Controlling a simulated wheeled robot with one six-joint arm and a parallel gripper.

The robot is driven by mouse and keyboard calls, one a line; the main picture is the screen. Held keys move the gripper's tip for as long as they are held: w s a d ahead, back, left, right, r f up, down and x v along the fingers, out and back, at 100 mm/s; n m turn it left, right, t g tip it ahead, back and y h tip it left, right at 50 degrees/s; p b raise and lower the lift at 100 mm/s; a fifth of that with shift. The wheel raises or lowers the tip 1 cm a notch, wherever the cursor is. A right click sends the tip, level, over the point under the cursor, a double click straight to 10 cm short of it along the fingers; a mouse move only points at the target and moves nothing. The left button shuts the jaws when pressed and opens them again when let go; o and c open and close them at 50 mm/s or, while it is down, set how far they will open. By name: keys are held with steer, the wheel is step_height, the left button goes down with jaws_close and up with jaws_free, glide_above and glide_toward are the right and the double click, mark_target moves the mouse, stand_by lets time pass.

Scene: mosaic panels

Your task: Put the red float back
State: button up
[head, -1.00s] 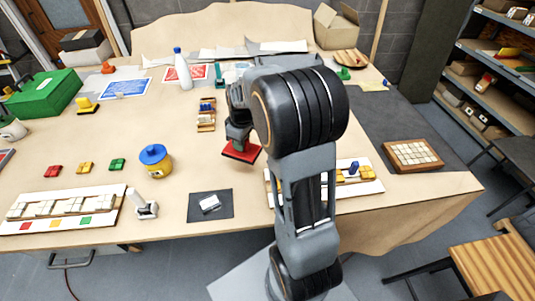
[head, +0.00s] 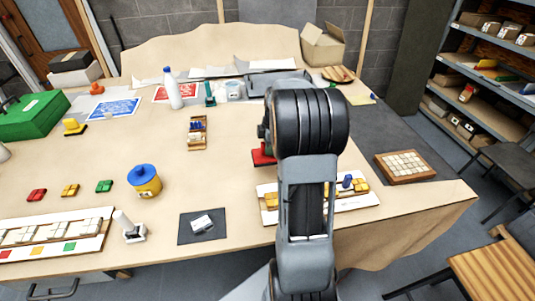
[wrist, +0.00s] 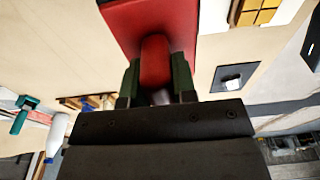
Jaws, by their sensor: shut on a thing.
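The red float (head: 262,155) is a flat red plate with a red handle. In the head view most of it is hidden behind my arm, and only its left part shows. In the wrist view the red float (wrist: 120,18) has its handle between the fingers of my gripper (wrist: 156,76), which is shut on it. I cannot tell whether the plate touches the table. In the head view my gripper is hidden by my arm.
A white panel (head: 349,204) with yellow pieces is right in front of the float. A tiled tray (head: 432,178) sits right.

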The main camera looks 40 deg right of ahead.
steer(key=w+f, duration=0.1)
steer(key=w+d+f, duration=0.1)
steer(key=f, duration=0.1)
steer(key=w+d+f+p, duration=0.1)
steer(key=f, duration=0.1)
steer(key=shift+w+f, duration=0.15)
steer(key=shift+w, duration=0.2)
steer(key=shift+w+f, duration=0.1)
steer(key=shift+f, duration=1.55)
steer(key=shift+f, duration=0.25)
steer(key=o, duration=0.8)
steer(key=shift+r, duration=0.1)
steer(key=shift+o, duration=0.2)
